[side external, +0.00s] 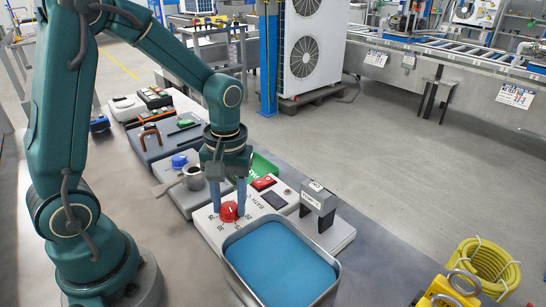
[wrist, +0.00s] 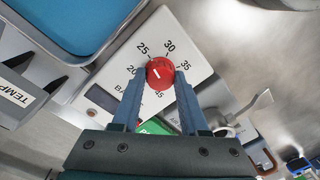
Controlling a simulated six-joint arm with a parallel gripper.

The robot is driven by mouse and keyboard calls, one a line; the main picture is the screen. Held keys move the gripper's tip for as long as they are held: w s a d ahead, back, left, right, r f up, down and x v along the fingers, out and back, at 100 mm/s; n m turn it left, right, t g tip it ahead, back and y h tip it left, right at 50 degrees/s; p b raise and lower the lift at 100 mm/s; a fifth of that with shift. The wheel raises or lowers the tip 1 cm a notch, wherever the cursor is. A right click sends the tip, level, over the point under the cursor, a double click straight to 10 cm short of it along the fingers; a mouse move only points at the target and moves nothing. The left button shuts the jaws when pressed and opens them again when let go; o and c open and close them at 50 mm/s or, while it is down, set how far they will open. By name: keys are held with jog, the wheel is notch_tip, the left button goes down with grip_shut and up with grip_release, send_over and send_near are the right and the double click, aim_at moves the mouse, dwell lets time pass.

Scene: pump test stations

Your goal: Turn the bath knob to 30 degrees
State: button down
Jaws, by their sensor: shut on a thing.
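The bath knob (wrist: 160,72) is a round red dial with a white pointer line, on a white panel (wrist: 190,40) with a printed scale. In the wrist view the marks 20, 25, 30 and 35 run around it; I cannot tell exactly which mark the pointer line meets. My gripper (wrist: 160,82) is shut on the knob, one blue finger on each side of it. In the side view the knob (side external: 229,211) shows red between the fingertips of my gripper (side external: 228,200), which points straight down. The fingers partly cover the panel's lettering.
An open metal bath (side external: 280,265) of blue liquid stands just in front of the panel. A grey block labelled TEMP (side external: 318,205) stands to the right. A red switch (side external: 264,183) and a dark display (side external: 274,199) sit near the knob. Other stations line the bench behind.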

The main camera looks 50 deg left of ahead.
aim_at(230, 208)
jog(key=m, duration=0.4)
jog(key=shift+m, duration=0.3)
jog(key=shift+s+m, duration=0.1)
jog(key=shift+m, duration=2.5)
jog(key=shift+c, duration=2.1)
grip_release()
jog(key=shift+d+r, duration=0.2)
jog(key=shift+r, duration=2.4)
